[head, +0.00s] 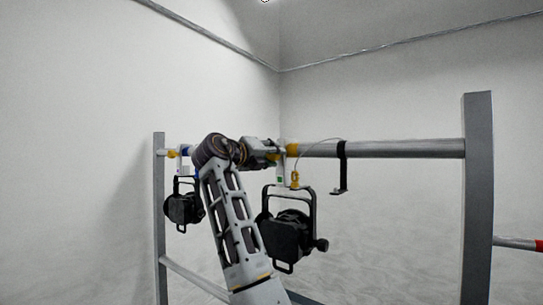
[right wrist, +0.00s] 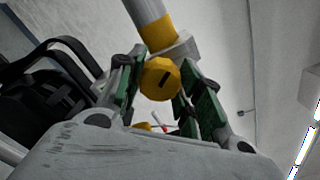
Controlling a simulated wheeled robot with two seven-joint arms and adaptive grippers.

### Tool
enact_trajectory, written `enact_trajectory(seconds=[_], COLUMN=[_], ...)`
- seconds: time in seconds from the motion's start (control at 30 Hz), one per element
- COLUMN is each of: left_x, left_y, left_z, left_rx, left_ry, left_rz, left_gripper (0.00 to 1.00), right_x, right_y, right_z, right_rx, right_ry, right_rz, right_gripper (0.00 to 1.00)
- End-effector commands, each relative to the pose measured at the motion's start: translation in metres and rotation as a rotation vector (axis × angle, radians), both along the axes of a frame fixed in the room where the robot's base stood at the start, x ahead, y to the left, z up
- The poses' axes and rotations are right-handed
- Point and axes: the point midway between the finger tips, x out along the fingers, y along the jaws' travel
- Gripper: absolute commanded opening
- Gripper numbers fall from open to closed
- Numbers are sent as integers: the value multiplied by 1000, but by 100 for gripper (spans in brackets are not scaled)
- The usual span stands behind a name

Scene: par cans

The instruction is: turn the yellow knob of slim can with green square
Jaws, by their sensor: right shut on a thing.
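The can with the green square (head: 287,232) is black and hangs from the pipe in its yoke, in the middle of the head view. Its small green square (head: 280,180) shows on the pale clamp above it. My right gripper (head: 272,152) is at the clamp, at pipe height. In the right wrist view, the yellow knob (right wrist: 161,78), with a dark slot on its face, sits between the two green-padded fingers of my right gripper (right wrist: 160,88), which is shut on it. The slot looks tilted. My left gripper is out of view.
A second black can (head: 184,207) hangs farther left, near the left post (head: 159,220). The grey pipe (head: 400,149) runs to the right post (head: 478,200). A black strap (head: 342,165) hangs from the pipe, and a thin cable loops beside the clamp.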

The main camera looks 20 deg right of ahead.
Motion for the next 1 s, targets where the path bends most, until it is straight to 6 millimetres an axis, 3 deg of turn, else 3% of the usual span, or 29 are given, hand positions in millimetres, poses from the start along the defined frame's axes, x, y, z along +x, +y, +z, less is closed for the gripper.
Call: enact_trajectory(seconds=[0.73,0.77,0.9,1.0], left_x=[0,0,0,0], left_y=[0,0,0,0], left_z=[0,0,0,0], left_rx=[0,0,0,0], left_ry=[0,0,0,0], left_rz=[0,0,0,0], left_gripper=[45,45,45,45], right_x=[-1,-1,-1,0], right_y=[-1,-1,-1,-1], right_z=[2,2,1,1], right_rx=[58,58,58,58], right_ry=[-78,-78,-77,-77], right_rz=[1,1,0,0], right_gripper=[12,39,57,58])
